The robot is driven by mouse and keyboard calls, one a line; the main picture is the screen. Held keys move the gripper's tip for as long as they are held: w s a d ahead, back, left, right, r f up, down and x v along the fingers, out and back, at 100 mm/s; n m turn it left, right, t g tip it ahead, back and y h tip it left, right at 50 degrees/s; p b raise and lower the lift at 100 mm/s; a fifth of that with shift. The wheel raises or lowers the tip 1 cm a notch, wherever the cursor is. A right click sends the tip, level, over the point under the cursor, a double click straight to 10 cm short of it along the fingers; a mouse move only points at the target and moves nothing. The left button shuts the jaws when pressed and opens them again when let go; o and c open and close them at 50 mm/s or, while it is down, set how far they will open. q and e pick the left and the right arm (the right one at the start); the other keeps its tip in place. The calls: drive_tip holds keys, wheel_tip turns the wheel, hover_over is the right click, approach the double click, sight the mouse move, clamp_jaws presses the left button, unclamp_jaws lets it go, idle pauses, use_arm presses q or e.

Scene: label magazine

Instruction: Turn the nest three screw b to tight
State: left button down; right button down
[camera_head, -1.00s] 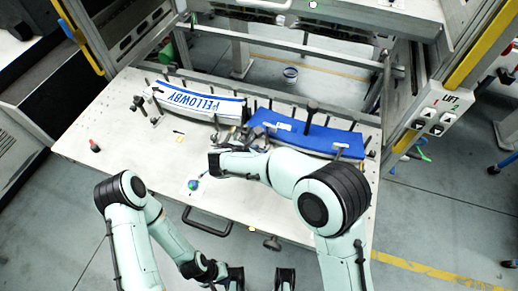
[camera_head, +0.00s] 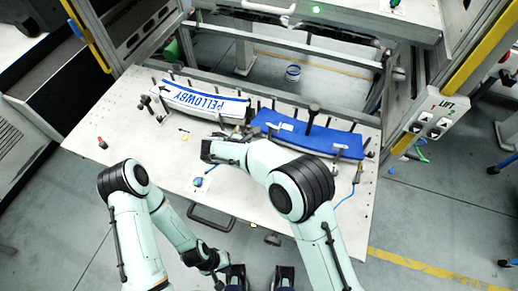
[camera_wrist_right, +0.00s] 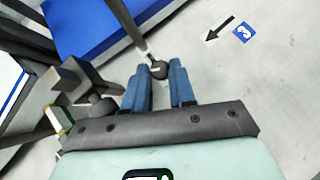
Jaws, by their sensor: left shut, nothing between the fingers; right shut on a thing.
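In the right wrist view, two blue fingers of my right gripper (camera_wrist_right: 160,78) close on a dark round-ended screw handle (camera_wrist_right: 158,69). A thin metal rod runs up from it. A blue label with a white number (camera_wrist_right: 244,33) and a black arrow lie to its right; I cannot read surely which screw this is. In the head view my right forearm reaches over the white table (camera_head: 120,120) and hides most of the gripper and screw. My left gripper (camera_head: 224,262) is low at the front, off the table, shut and empty.
A white-and-blue "PELLOWBY" plate (camera_head: 205,98) and a blue plate (camera_head: 290,128) lie at the back, ringed by pins and clamps. A black upright handle (camera_head: 313,108) stands at the blue plate. A small red-and-black item (camera_head: 102,143) stands left.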

drive_tip(key=c, duration=0.9)
unclamp_jaws()
drive_tip(key=shift+d+r, duration=0.1)
drive_tip(key=shift+c, duration=0.2)
